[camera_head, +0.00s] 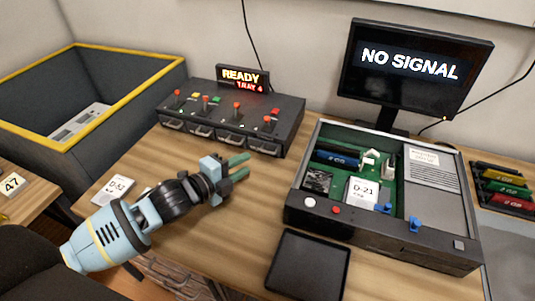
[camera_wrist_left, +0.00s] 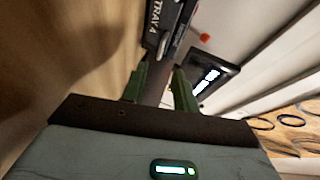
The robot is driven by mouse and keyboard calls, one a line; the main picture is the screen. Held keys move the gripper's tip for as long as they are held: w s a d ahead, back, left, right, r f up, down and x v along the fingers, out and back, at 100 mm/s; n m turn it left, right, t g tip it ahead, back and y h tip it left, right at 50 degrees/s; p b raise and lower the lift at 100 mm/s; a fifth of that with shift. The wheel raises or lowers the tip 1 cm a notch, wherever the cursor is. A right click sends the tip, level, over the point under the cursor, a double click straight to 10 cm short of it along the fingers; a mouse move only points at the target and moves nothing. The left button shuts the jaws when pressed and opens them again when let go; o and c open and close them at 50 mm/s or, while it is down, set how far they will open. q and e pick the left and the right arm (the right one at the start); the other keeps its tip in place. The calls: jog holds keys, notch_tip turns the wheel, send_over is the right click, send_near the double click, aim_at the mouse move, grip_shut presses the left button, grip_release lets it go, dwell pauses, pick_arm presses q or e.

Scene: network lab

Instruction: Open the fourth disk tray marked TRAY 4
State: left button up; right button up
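The black disk unit (camera_head: 290,112) stands at the back of the table, with a row of tray fronts with handles and red-knobbed levers on top. Its display (camera_head: 243,77) reads "READY TRAY 4". The rightmost tray front (camera_head: 264,147) appears closed; its label is too small to read in the head view. The left wrist view shows the "TRAY 4" label (camera_wrist_left: 153,18) beyond the fingertips. My left gripper (camera_head: 239,167) is in front of the unit's right end, apart from it. Its green fingers (camera_wrist_left: 160,87) are open with nothing between them. My right gripper is not in view.
An open computer case (camera_head: 460,222) stands to the right, with a black tray (camera_head: 308,265) before it. A monitor (camera_head: 415,75) reading "NO SIGNAL" is behind. A D-52 card (camera_head: 113,190) lies left. A yellow-rimmed bin (camera_head: 130,75) stands beyond the table's left edge.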

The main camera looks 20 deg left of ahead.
aim_at(267, 152)
pick_arm(q)
jog(key=shift+x, duration=3.8)
jog(key=shift+c, duration=0.2)
grip_shut()
